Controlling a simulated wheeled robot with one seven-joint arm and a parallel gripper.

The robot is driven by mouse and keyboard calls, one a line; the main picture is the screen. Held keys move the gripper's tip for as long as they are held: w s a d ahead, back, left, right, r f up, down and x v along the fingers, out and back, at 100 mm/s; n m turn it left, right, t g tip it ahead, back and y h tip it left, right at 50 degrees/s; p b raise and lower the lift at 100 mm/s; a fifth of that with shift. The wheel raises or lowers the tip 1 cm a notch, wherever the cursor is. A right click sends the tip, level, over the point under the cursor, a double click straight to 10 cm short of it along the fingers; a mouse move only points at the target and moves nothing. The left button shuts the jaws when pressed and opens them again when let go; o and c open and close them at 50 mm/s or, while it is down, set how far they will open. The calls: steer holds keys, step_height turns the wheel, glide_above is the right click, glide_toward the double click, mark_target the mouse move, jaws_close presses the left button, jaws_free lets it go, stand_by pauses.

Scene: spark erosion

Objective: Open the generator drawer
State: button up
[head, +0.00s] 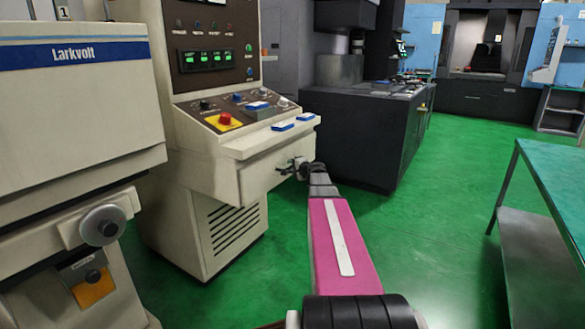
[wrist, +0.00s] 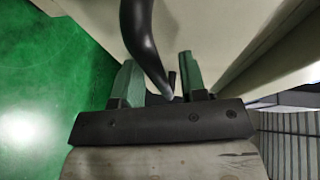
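The generator cabinet (head: 207,225) is beige, with a control panel above a drawer (head: 256,184). The drawer front looks flush with the cabinet; I see no clear gap. Its dark handle (head: 284,167) is partly hidden by my gripper in the head view. My gripper (head: 295,167) is at the drawer front, at the handle's height. In the wrist view, the curved black handle (wrist: 141,35) runs down between the two greenish fingers of my gripper (wrist: 157,66). The fingers stand apart, with gaps beside the handle, so the gripper looks open around it and not clamped.
The sloping control panel has a red button (head: 225,119) and blue-topped items (head: 282,127) on the ledge above the drawer. A beige Larkvolt machine (head: 75,110) stands at left. A dark cabinet (head: 350,135) is behind. A green-topped table (head: 560,190) is at right. Green floor is clear between.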

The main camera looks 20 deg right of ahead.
steer(key=shift+w, duration=0.15)
jaws_close()
steer(key=s+d, duration=0.9)
steer(key=s, duration=0.2)
steer(key=s+d, duration=0.8)
steer(key=s, duration=0.4)
steer(key=shift+d, duration=0.4)
steer(key=shift+f, duration=0.1)
jaws_free()
steer(key=v, duration=1.1)
